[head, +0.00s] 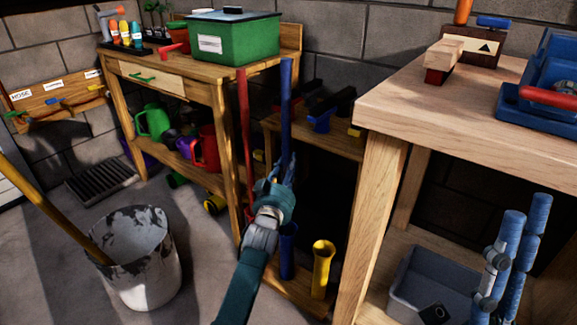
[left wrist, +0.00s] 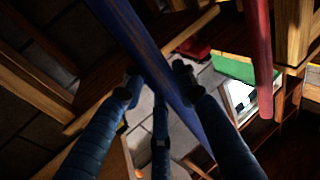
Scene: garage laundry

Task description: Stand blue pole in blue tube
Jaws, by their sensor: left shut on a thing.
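The long blue pole (head: 286,105) stands nearly upright in the head view. My left gripper (head: 276,183) is shut on it near its lower part. In the left wrist view the blue pole (left wrist: 135,40) runs diagonally between the blue fingers (left wrist: 155,90). The blue tube (head: 288,252) stands on a low wooden base just below and right of my left gripper. The gripper hides the pole's lower end, so I cannot tell whether it is at the tube's mouth. My right gripper (head: 512,250) is at the lower right, fingers straight and open, with nothing seen in it.
A yellow tube (head: 322,268) stands right of the blue one. A red pole (head: 245,150) stands left of the blue pole, near the workbench leg. A wooden table (head: 450,105) is close on the right. A paint-stained bucket (head: 140,262) stands on the floor at left.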

